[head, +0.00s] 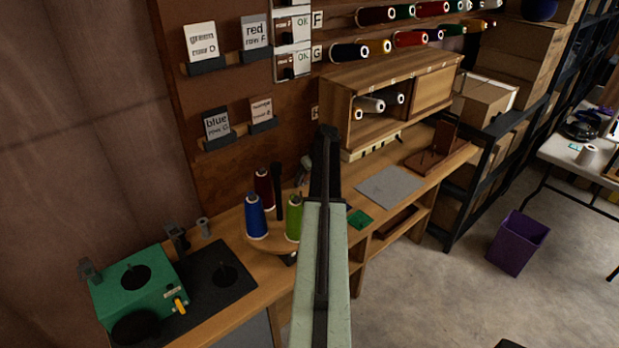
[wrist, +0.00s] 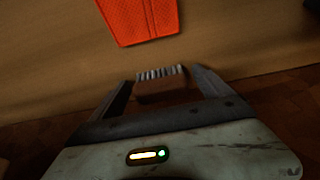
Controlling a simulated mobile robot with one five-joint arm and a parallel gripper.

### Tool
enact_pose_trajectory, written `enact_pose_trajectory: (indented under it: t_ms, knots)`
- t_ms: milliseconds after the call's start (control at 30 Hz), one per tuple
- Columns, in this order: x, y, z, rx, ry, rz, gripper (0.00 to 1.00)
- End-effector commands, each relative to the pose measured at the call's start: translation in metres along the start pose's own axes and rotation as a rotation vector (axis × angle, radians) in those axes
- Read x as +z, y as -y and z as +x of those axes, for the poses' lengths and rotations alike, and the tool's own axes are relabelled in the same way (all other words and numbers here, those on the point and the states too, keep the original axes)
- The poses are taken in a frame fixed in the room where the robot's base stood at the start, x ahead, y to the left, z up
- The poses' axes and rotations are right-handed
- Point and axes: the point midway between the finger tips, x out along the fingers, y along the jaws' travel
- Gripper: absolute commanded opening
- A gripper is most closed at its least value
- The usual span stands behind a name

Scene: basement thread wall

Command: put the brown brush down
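The brown brush (wrist: 163,89) shows in the wrist view, with a row of grey bristles along its far edge. In the head view my gripper (head: 327,135) is seen from behind, at the end of my pale green arm. It is in front of the brown board and the left side of the wooden cubby. The brush cannot be made out there; my arm hides that area.
An orange-red textured thing (wrist: 140,18) lies beyond the brush against a tan surface.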

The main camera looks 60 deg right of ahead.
Motion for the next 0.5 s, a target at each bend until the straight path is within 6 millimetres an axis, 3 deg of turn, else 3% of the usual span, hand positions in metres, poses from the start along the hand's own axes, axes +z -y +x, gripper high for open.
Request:
enact_pose_trajectory:
  t_ms: [267, 500]
  knots:
    - [-0.002, -0.001, -0.006, 0.000, 0.000, 0.001, 0.89]
    - [-0.004, 0.000, -0.046, 0.000, 0.000, 0.002, 0.89]
